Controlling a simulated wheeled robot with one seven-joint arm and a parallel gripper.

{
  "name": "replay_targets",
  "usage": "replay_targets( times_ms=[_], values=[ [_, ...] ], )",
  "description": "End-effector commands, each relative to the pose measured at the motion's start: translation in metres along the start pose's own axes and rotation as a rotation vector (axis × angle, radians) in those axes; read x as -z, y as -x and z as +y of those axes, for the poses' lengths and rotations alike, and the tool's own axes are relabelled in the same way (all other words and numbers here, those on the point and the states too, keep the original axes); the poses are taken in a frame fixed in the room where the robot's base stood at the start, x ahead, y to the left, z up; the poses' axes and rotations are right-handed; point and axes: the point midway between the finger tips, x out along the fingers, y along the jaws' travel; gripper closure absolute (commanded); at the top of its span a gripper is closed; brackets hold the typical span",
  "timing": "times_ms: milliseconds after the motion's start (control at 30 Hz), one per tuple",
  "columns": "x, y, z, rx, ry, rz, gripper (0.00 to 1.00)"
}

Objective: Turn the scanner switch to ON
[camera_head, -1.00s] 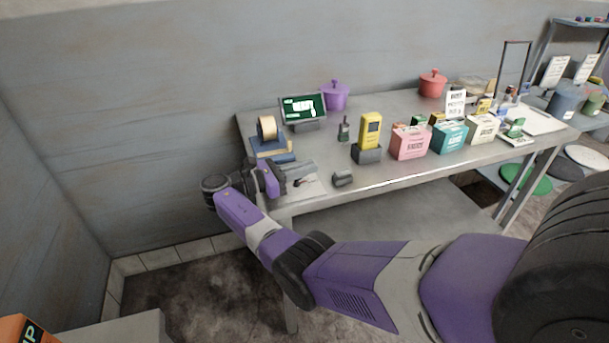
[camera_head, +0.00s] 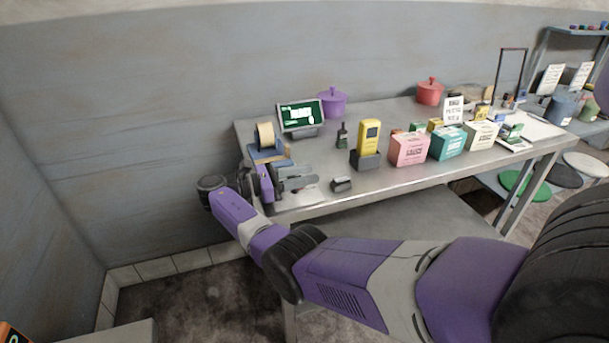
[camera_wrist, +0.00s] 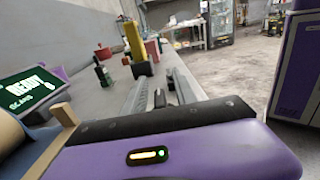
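A yellow handheld scanner (camera_head: 369,134) stands upright in a dark cradle (camera_head: 366,160) on the metal table. It also shows in the wrist view (camera_wrist: 133,40). A small grey device (camera_head: 342,184) lies near the table's front edge. I cannot make out which part is the switch or its setting. My gripper (camera_head: 312,182) is low over the table's front left, its fingers pointing right toward the grey device and apart from it. In the wrist view the two grey fingers (camera_wrist: 165,88) stand apart with a gap between them. Nothing is clearly held.
A green display (camera_head: 301,115) reads READY in the wrist view. A tape roll (camera_head: 265,136) stands behind my gripper. A small dark handset (camera_head: 342,136), a purple pot (camera_head: 332,103) and a pink box (camera_head: 409,149) stand on the table (camera_head: 390,182). The tabletop before the grey device is clear.

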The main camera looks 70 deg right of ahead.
Motion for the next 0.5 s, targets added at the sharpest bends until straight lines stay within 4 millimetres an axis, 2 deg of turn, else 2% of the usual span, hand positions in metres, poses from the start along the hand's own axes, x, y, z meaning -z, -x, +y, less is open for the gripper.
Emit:
replay_targets(
  times_ms=[300,500],
  values=[
    [0.0,0.004,0.001,-0.003,-0.001,-0.001,0.66],
    [0.002,0.032,0.001,-0.005,-0.001,0.0,0.66]
  ],
)
